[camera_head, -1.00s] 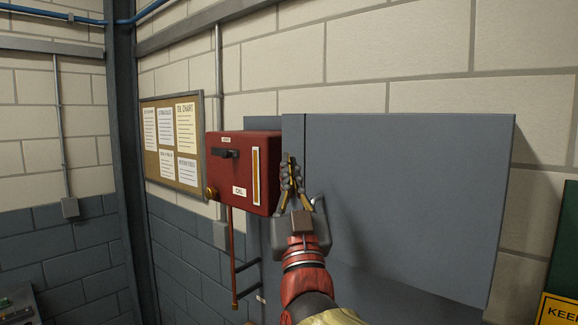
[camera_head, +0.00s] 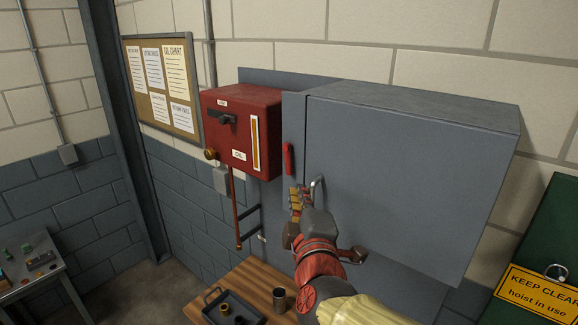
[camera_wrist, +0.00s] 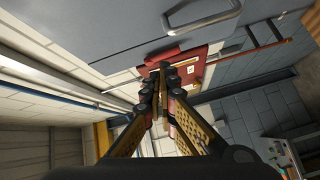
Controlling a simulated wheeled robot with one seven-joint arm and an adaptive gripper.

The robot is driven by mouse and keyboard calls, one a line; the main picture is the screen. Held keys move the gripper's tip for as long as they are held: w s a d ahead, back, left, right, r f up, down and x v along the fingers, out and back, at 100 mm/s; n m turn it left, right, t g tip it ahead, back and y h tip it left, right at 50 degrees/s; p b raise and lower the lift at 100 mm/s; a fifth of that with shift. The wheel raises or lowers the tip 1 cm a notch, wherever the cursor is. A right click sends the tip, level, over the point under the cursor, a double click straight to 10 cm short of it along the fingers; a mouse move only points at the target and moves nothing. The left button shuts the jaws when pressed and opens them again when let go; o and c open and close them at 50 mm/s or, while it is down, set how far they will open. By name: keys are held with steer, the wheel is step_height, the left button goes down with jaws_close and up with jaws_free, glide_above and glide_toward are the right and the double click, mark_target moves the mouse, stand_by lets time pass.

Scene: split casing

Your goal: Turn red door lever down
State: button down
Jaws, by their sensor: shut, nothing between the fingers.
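The red lever (camera_head: 288,160) stands upright on the left front edge of the grey cabinet (camera_head: 400,175). My gripper (camera_head: 295,193) is shut and empty just below the lever's lower end; I cannot tell whether they touch. In the wrist view, my closed fingertips (camera_wrist: 164,72) point toward a red piece by the cabinet edge that looks like the lever (camera_wrist: 162,56). A grey pull handle (camera_head: 318,188) sits on the cabinet door, just right of my fingers, and also shows in the wrist view (camera_wrist: 205,18). The door looks closed.
A red box (camera_head: 240,130) with a black switch hangs left of the cabinet, with a red pipe (camera_head: 236,205) below it. A wooden table (camera_head: 262,270) with a dark tray (camera_head: 235,308) and a metal cup (camera_head: 279,299) stands below. A green panel (camera_head: 545,235) is at right.

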steer(key=f+n, duration=0.2)
steer(key=n, duration=0.2)
glide_toward(288, 170)
steer(key=shift+g, duration=0.4)
steer(key=w, duration=0.6)
steer(key=shift+w+a+r+p, duration=0.1)
steer(key=shift+w+r+p, duration=0.1)
steer(key=shift+w+p, duration=0.2)
steer(key=b, duration=0.2)
steer(key=shift+w+a+f+t+b, duration=0.15)
steer(key=shift+w+f+t+b, duration=0.15)
steer(key=shift+w+f, duration=0.1)
steer(key=shift+w+a+m+b, duration=0.1)
steer(key=shift+a+m+b, duration=0.15)
steer(key=shift+b, duration=0.45)
steer(key=shift+r, duration=0.15)
steer(key=shift+d, duration=0.1)
